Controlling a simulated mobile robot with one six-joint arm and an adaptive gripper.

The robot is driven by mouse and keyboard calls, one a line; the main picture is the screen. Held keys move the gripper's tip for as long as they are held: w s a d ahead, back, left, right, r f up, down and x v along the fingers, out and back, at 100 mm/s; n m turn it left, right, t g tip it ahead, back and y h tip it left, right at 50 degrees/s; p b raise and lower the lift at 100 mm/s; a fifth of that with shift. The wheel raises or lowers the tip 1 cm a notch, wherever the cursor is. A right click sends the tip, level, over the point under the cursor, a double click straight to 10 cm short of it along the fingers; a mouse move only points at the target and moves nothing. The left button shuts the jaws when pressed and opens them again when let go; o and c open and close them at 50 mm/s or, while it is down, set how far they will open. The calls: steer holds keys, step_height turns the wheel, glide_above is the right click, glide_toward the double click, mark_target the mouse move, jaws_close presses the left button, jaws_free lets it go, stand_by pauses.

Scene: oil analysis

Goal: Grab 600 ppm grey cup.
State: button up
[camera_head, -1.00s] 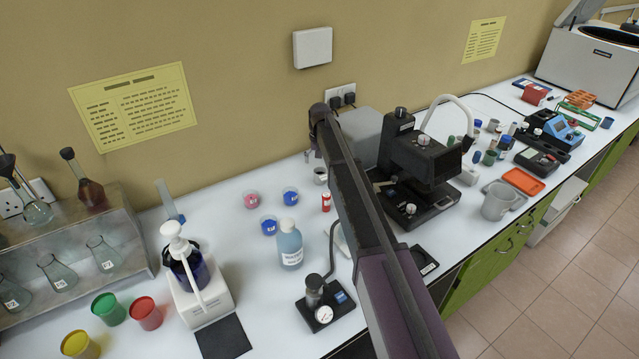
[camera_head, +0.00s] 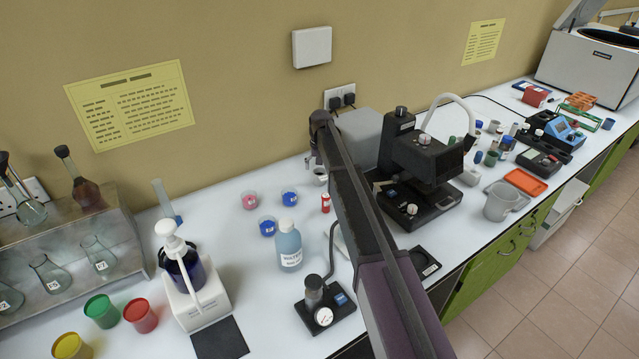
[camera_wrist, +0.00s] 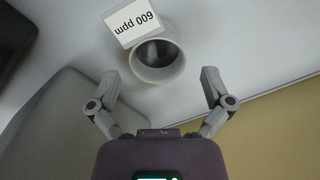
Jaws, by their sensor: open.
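The grey cup (camera_wrist: 158,62) shows in the wrist view with its open rim towards me, beside a white label (camera_wrist: 133,22) reading "600 ppm" upside down. My gripper (camera_wrist: 160,78) is open, one finger to either side of the cup's near rim. The fingers look apart from the cup, and nothing is held. In the head view a small grey cup (camera_head: 320,177) stands just below the end of my arm, partly hidden by it.
A grey box (camera_head: 362,135) and black microscope (camera_head: 420,165) stand to the right. The wall (camera_wrist: 270,130) is close in the wrist view.

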mark_target(320, 174)
steer(key=shift+f+b, duration=1.25)
steer(key=shift+f, duration=0.35)
steer(key=shift+d, duration=0.1)
steer(key=c, duration=1.2)
